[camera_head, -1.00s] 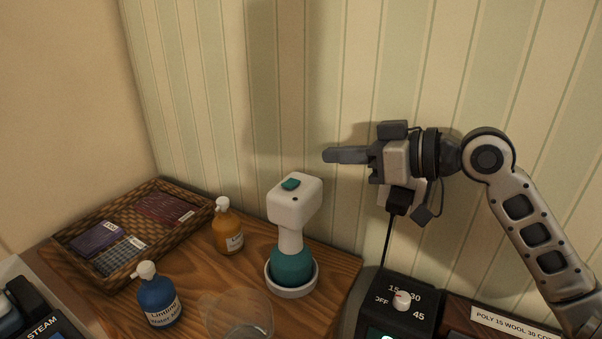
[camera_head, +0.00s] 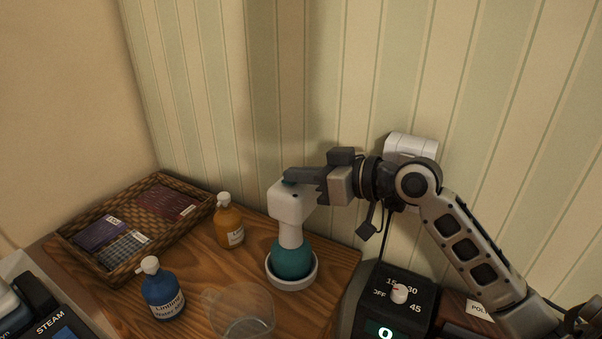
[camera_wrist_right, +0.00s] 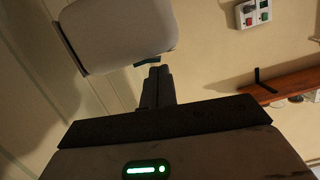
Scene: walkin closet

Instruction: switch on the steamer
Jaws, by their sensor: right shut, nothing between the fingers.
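The white and teal handheld steamer (camera_head: 292,236) stands upright in a round white base on the wooden table. In the head view its teal top button is mostly hidden behind my right gripper (camera_head: 290,177). My right gripper is shut and empty, with its fingertips at the top of the steamer's head, over the button. In the right wrist view the closed fingertips (camera_wrist_right: 155,72) are right beside the teal button (camera_wrist_right: 152,61) under the white head (camera_wrist_right: 118,34). I cannot tell whether they press it. My left gripper is not in view.
A blue bottle (camera_head: 163,292), an orange bottle (camera_head: 229,228) and a clear cup (camera_head: 243,318) stand around the steamer. A wicker tray (camera_head: 72,238) is at the left. A black dial box (camera_head: 418,290) is at the right. The striped wall is close behind.

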